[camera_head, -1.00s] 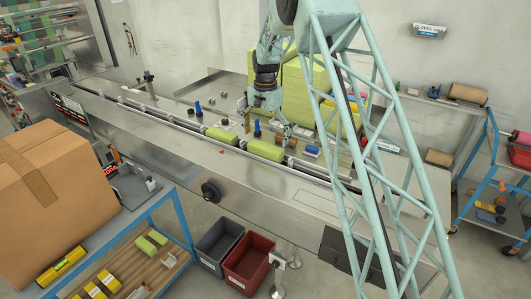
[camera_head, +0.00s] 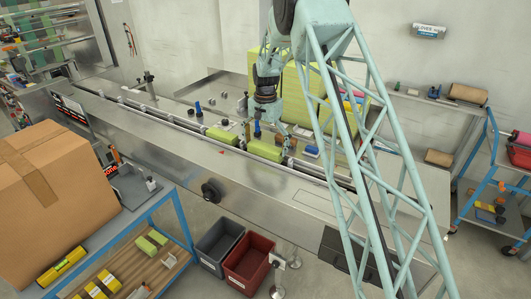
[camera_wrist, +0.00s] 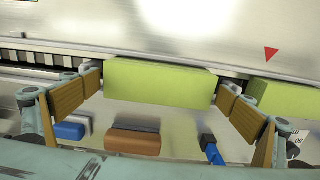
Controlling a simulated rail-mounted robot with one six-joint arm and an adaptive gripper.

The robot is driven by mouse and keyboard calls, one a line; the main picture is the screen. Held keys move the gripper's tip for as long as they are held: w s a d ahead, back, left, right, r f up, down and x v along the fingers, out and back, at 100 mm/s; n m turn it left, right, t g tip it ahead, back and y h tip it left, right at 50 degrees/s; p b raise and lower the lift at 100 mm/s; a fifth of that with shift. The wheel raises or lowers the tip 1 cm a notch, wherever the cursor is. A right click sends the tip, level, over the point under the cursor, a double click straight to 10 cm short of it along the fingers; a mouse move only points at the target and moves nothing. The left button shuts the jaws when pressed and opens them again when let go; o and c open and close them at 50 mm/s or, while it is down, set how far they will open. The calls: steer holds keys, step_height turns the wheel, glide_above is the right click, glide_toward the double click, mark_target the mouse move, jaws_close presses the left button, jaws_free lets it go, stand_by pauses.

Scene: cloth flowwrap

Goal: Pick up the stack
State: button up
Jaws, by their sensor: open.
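The stack is a yellow-green block (camera_head: 264,151) on the conveyor channel.
Blue and brown items (camera_wrist: 132,140) lie on the metal surface behind the channel. A tall pile of yellow-green cloths (camera_head: 297,93) stands behind my arm. The steel front deck (camera_head: 150,138) is mostly clear. Grey (camera_head: 217,242) and red bins (camera_head: 247,265) stand below.

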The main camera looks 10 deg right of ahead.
steer(key=shift+f, duration=0.5)
steer(key=shift+c, duration=0.7)
steer(key=c, duration=0.6)
